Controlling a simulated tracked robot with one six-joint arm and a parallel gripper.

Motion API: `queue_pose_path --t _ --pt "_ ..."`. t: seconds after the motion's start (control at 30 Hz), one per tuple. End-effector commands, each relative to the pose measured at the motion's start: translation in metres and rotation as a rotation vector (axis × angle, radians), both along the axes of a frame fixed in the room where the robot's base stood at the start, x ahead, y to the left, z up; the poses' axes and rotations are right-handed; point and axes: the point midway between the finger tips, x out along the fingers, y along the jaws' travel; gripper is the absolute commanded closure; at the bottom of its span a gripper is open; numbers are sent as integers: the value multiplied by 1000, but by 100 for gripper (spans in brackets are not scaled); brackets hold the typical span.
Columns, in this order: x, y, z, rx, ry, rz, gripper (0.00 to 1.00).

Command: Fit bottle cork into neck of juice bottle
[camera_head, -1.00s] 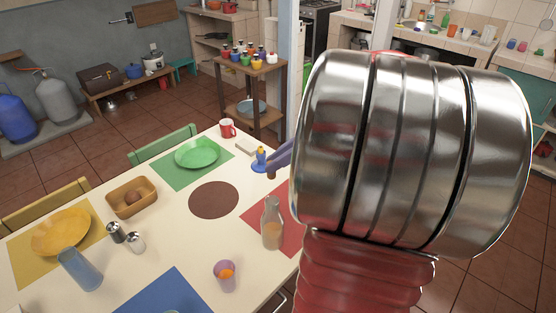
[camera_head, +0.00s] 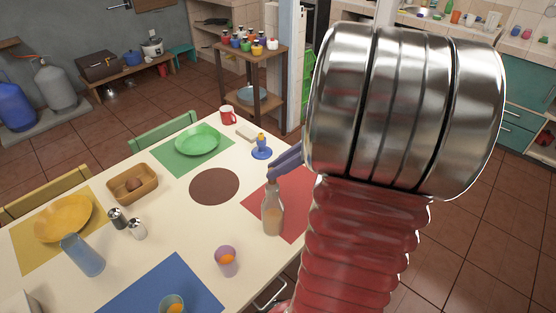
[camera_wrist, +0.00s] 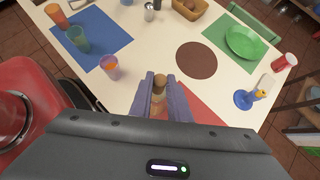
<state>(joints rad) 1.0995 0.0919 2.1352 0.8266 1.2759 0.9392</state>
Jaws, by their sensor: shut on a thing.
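The juice bottle (camera_head: 272,212) is clear glass with orange-tan juice low inside, and stands upright at the edge of the red placemat. My gripper (camera_head: 272,174) has its purple-grey fingers right at the top of the bottle's neck. In the wrist view my gripper (camera_wrist: 159,78) is shut on the brown bottle cork (camera_wrist: 159,80). The cork lies over the bottle, which is mostly hidden behind cork and fingers there. In the head view the fingertips hide the cork, so I cannot tell whether it is inside the neck.
A purple cup (camera_head: 227,262) stands in front of the bottle. A blue egg cup (camera_head: 262,147) and a red mug (camera_head: 228,115) stand behind it. The brown round mat (camera_head: 214,187) to the left is bare. My arm covers the right of the head view.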

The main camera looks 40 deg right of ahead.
Motion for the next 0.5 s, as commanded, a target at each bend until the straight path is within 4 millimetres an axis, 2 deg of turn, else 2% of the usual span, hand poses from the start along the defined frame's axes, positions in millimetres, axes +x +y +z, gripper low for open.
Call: queue_pose_path --t 0.23,0.5 --pt "0 0 -20 2 0 0 100" --pt "0 0 -28 -1 1 0 100"
